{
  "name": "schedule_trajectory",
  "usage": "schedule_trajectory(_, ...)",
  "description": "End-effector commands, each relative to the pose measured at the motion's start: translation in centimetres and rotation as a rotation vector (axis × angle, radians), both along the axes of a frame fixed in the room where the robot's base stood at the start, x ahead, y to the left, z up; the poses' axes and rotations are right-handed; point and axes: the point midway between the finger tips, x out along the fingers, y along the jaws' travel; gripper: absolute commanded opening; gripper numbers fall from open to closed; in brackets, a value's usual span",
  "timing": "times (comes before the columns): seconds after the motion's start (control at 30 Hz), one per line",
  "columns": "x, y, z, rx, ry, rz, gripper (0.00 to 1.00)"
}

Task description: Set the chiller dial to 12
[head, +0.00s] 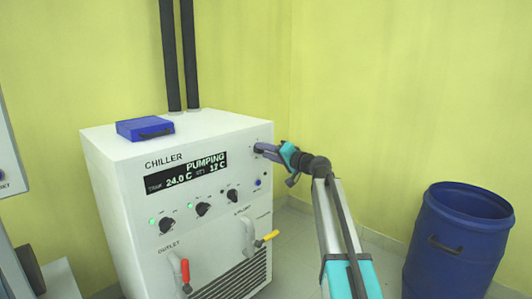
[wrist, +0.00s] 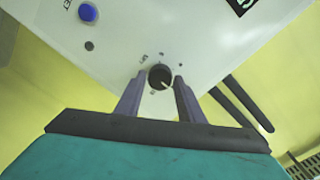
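The white chiller (head: 137,215) stands against the yellow wall. Its dark display (head: 186,173) reads PUMPING, a tank value of 24.0 C and a set value that looks like 12 or 17 C, too small to be sure. My gripper (head: 259,149) is at the upper right of the front panel, its fingers pointing at it. In the wrist view a round black dial (wrist: 160,77) with a white pointer mark sits between the fingertips of my gripper (wrist: 159,80). The fingers are apart, with a narrow gap on each side of the dial. In the head view the gripper hides this dial.
Several black knobs (head: 202,209) and a blue button (head: 257,183) are on the panel. A red-handled valve (head: 185,274) and a yellow-handled valve (head: 266,238) stick out below. A blue case (head: 145,129) lies on top. A blue barrel (head: 455,250) stands at right.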

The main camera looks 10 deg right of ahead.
Motion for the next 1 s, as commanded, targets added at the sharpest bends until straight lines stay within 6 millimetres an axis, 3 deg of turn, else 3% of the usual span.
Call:
schedule_trajectory(0.07,0.0,0.0,0.0,0.001,0.0,-0.001,0.49)
schedule_trajectory(0.57,-0.4,-0.5,0.2,0.003,-0.003,-0.006,0.49)
schedule_trajectory(1.0,-4.4,-3.1,0.4,0.004,-0.002,-0.006,0.49)
